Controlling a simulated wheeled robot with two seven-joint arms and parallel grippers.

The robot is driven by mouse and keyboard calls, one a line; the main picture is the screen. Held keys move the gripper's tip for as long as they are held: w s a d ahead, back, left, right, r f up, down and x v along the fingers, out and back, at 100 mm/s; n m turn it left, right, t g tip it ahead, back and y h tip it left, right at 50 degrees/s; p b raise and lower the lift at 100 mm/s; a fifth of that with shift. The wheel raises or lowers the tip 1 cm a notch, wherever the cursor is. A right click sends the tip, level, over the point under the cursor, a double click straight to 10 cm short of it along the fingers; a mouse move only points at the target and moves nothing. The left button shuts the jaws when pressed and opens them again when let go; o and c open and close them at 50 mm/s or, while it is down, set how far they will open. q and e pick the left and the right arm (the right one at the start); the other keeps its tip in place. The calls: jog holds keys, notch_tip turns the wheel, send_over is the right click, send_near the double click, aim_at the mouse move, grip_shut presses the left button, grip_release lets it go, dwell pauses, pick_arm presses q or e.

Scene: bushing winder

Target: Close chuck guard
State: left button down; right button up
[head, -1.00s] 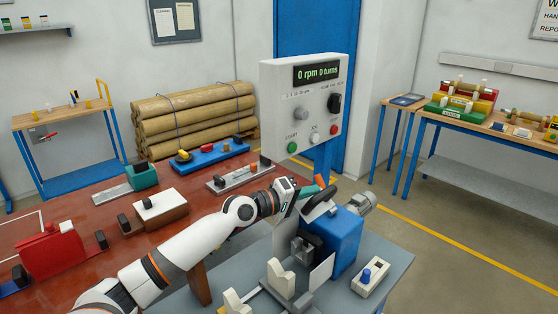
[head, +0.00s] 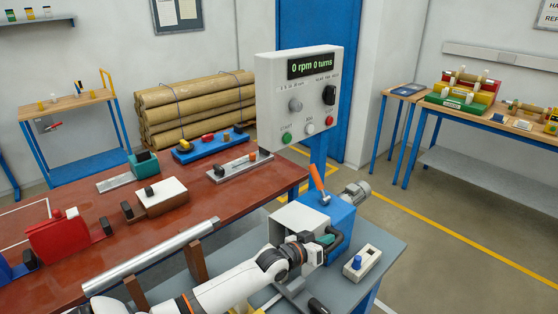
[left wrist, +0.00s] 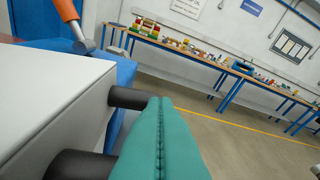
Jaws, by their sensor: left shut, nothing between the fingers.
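The chuck guard (head: 297,217) is a light grey box-like cover, lowered in front of the winder's blue housing (head: 341,211). Its black handle (head: 336,238) is on the side facing my arm. In the left wrist view the guard's flat grey face (left wrist: 50,85) fills the left side, with two black handle posts (left wrist: 128,98) standing out from it. My left gripper (head: 325,240) is at the handle; its teal fingers (left wrist: 160,140) are shut with nothing between them and cover the handle's outer part. Whether they touch it I cannot tell. The chuck is hidden. My right gripper is out of view.
An orange-handled lever (head: 317,180) stands up from the housing. The control panel (head: 300,95) reads 0 rpm 0 turns. A small box with a blue button (head: 361,262) sits right of my gripper. A red-brown table (head: 80,270) with several fixtures lies left.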

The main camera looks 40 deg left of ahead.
pick_arm(q)
notch_tip(320, 180, down, 2)
jog(key=shift+f+m, duration=0.1)
jog(key=shift+m, duration=0.3)
jog(key=shift+f+y, duration=0.4)
jog(key=shift+f, duration=0.15)
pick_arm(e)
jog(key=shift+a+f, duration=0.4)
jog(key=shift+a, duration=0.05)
pick_arm(q)
jog(key=shift+r, duration=0.15)
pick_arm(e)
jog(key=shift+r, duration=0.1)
